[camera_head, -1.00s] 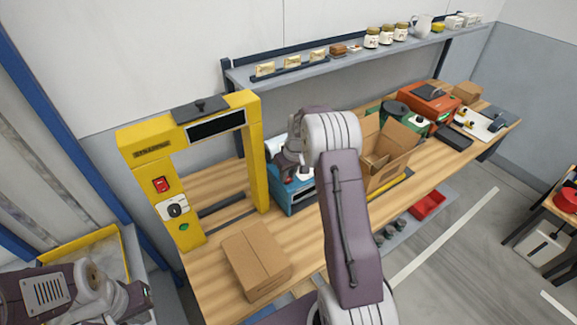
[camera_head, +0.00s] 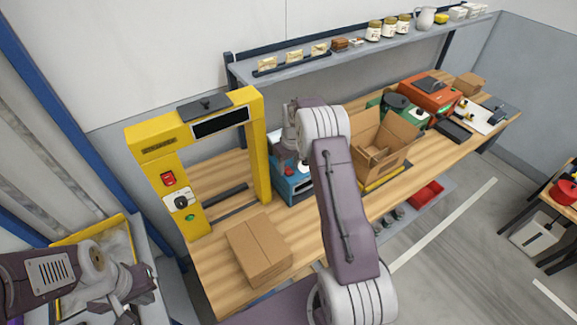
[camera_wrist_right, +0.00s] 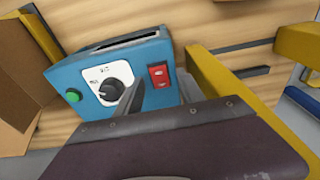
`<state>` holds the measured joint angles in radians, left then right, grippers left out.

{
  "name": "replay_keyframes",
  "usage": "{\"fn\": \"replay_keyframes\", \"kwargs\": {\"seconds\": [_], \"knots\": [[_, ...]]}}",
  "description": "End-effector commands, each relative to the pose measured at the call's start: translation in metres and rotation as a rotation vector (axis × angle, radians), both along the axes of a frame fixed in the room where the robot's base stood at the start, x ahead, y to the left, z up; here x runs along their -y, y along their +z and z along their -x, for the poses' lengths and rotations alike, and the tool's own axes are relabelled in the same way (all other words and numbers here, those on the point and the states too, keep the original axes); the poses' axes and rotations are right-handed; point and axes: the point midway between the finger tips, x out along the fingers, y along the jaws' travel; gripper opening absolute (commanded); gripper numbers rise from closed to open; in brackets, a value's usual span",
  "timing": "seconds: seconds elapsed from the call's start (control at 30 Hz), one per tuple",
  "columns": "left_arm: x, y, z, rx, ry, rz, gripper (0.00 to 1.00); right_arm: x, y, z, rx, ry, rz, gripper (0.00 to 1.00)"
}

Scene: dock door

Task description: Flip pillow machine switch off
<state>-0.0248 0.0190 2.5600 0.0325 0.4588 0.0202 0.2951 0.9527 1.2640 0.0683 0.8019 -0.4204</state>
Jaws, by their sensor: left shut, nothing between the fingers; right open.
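I take the blue machine (camera_head: 292,187) on the bench, partly hidden by my right arm, as the pillow machine. In the right wrist view this blue machine (camera_wrist_right: 70,82) shows a red rocker switch (camera_wrist_right: 159,76), a black dial (camera_wrist_right: 110,90) on a white plate and a green button (camera_wrist_right: 73,96). I cannot tell the switch's setting. My right gripper (camera_wrist_right: 166,68) is open, its fingers in front of the panel near the switch; contact is unclear. In the head view it is largely hidden at the machine. My left gripper (camera_head: 140,287) is shut and empty at lower left.
A yellow frame machine (camera_head: 186,165) with its own red switch (camera_head: 168,179) stands left of the blue machine. A closed carton (camera_head: 259,250) lies in front, and an open carton (camera_head: 386,147) stands to the right. A shelf (camera_head: 350,60) runs above the bench.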

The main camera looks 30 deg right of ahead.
Motion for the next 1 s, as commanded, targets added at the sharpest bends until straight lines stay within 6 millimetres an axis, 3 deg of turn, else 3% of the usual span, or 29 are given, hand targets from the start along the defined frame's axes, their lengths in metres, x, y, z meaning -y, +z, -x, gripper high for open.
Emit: {"fn": "replay_keyframes", "kwargs": {"seconds": [0.3, 0.5, 1.0], "knots": [[0.0, -0.023, 0.0, 0.0, 0.0, 0.0, 0.0, 0.001, 0.059, 0.007, 0.007, 0.0, 0.002, 0.45], [0.0, -0.027, 0.0, 0.0, 0.0, 0.0, 0.0, 0.001, 0.085, 0.011, 0.003, 0.0, 0.001, 0.45], [0.0, -0.026, 0.0, 0.0, 0.0, 0.0, 0.0, 0.001, 0.088, 0.012, 0.001, 0.0, 0.001, 0.45]]}}
